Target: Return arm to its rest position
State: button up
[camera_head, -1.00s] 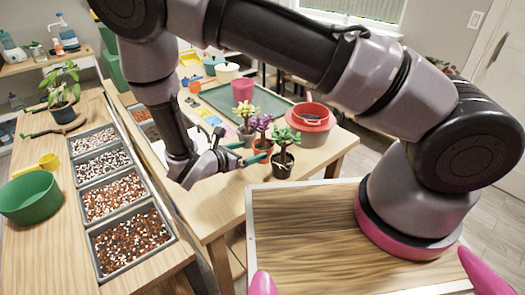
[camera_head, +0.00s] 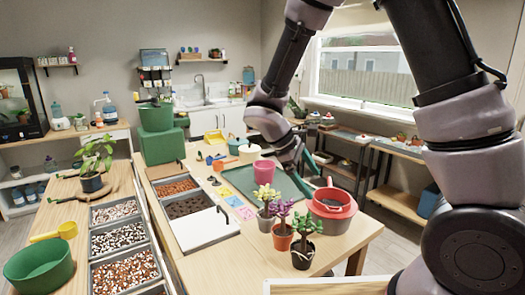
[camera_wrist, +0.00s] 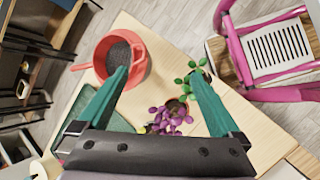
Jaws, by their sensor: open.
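My gripper (camera_head: 305,172) is in the air above the right part of the middle table, near the green mat (camera_head: 236,181) and the red pot (camera_head: 333,201). In the wrist view its two green fingers (camera_wrist: 158,92) are spread wide with nothing between them. The red pot (camera_wrist: 104,57) shows beyond the left finger, and the purple plant (camera_wrist: 166,119) and a green-leaved plant (camera_wrist: 187,82) lie below, apart from the fingers. My arm rises from the lower right of the head view and bends over the table.
Potted plants (camera_head: 303,257) stand near the table's front edge. A pink cup (camera_head: 264,171) stands on the mat. Trays of pebbles (camera_head: 122,237) and a green bowl (camera_head: 40,268) are at left. A pink chair (camera_wrist: 250,45) shows in the wrist view. The air above the table is mostly clear.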

jog(key=s+d+r+m+t+y, duration=0.2)
jog(key=s+d+r+m+y, duration=0.1)
jog(key=r, duration=0.5)
jog(key=s+d+r+m+t+y, duration=0.2)
jog(key=s+d+r+m+y, duration=0.1)
jog(key=r+m, duration=0.4)
jog(key=s+d+r+m+t+y, duration=0.2)
jog(key=s+d+r+m, duration=0.2)
jog(key=d+r+m, duration=0.2)
notch_tip(320, 180, up, 3)
jog(key=shift+s+f+m+y, duration=0.15)
jog(key=shift+s+m+y, duration=0.2)
jog(key=shift+m+y, duration=0.05)
